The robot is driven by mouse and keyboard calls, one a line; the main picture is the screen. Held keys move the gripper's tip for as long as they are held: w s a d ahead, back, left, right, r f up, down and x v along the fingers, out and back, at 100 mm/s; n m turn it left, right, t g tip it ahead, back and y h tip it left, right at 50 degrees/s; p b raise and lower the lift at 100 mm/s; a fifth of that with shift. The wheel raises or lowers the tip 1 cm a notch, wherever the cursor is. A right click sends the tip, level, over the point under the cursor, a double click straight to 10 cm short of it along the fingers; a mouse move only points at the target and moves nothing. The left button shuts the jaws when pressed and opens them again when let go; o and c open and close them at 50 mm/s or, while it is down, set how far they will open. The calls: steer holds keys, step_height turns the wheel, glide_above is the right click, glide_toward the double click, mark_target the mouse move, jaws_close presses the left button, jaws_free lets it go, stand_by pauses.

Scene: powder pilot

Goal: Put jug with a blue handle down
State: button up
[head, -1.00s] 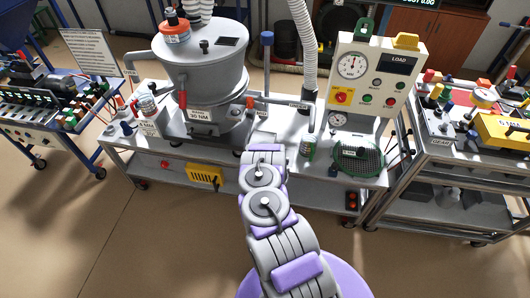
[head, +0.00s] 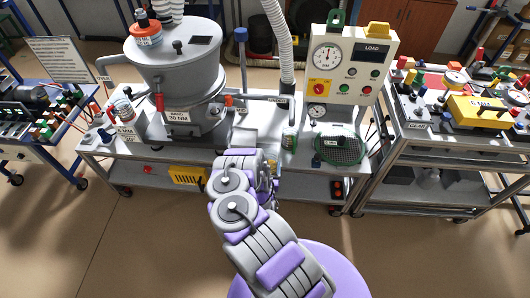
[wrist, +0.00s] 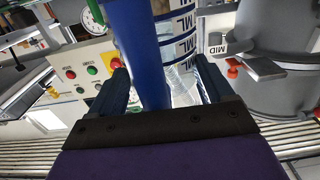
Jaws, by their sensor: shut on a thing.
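My gripper (wrist: 162,88) is shut on the blue handle (wrist: 148,60) of the jug, between its two dark fingers in the wrist view. The clear jug (wrist: 180,72) with blue and white ML bands is just behind the handle, and its top is cut off by the frame. In the head view my own arm hides the gripper and most or all of the jug. I cannot tell whether the jug touches a surface.
A metal bench carries a large grey hopper (head: 176,62), a gauge panel (head: 351,62), a round green mesh sieve (head: 340,149) and a small green-and-white container (head: 290,139). A yellow crate (head: 188,176) is on its lower shelf. Another loaded cart (head: 437,146) stands at the right.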

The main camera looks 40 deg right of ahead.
steer(key=shift+s+d, duration=0.1)
steer(key=shift+w+d+f+b, duration=0.3)
steer(key=shift+w+d+b, duration=0.25)
steer(key=shift+b, duration=0.4)
steer(key=shift+w+d+r+b, duration=0.1)
steer(key=shift+w+d+b, duration=0.15)
steer(key=shift+w+b, duration=0.1)
steer(key=w+d+f+b, duration=0.4)
steer(key=w+d, duration=0.4)
steer(key=w, duration=0.2)
steer(key=shift+w+f+b, duration=0.25)
steer(key=shift+w+b, duration=0.1)
steer(key=shift+b, duration=0.1)
steer(key=shift+f, duration=0.1)
steer(key=o, duration=1.6)
